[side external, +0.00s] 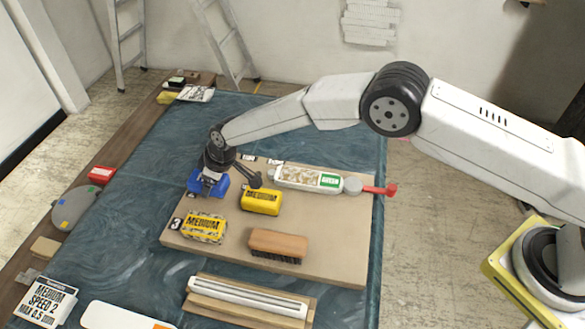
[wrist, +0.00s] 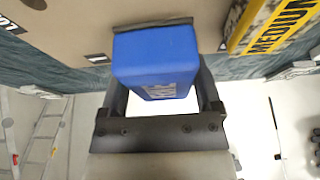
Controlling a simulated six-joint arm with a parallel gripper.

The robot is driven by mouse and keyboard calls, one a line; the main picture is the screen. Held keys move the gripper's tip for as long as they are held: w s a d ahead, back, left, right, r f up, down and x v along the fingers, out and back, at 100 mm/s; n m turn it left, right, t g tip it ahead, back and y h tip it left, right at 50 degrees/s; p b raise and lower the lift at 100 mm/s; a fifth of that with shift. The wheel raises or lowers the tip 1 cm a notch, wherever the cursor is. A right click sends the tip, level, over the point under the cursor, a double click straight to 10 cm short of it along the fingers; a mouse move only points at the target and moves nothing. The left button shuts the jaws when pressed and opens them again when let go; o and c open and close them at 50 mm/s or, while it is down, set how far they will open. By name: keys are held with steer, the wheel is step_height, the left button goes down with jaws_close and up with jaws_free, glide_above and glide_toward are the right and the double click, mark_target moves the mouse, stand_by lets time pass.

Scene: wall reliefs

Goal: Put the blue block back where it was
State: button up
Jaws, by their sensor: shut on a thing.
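The blue block (side external: 221,188) is at the back left edge of the tan board (side external: 225,265). My gripper (side external: 210,177) reaches down from above and is shut on it. In the wrist view the blue block (wrist: 155,55) sits between the two dark fingers of my gripper (wrist: 160,95), with pale lettering on its near face. A dark strip runs along the block's far edge. Whether the block touches the board or hangs just above it I cannot tell. Its underside is hidden.
On the board are a yellow block (side external: 260,201), a yellow-black MEDIUM block (side external: 204,228), a wooden brush (side external: 278,243) and a white-green tube (side external: 308,178). A grooved rail (side external: 247,297) lies in front. A grey disc (side external: 76,208) is at the left.

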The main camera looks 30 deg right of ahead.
steer(key=shift+w+a+f, duration=0.1)
steer(key=shift+w+f, duration=0.1)
steer(key=shift+f, duration=1.6)
steer(key=shift+f, duration=0.1)
steer(key=o, duration=1)
steer(key=shift+s+r, duration=0.1)
steer(key=shift+r, duration=0.45)
steer(key=v, duration=1.1)
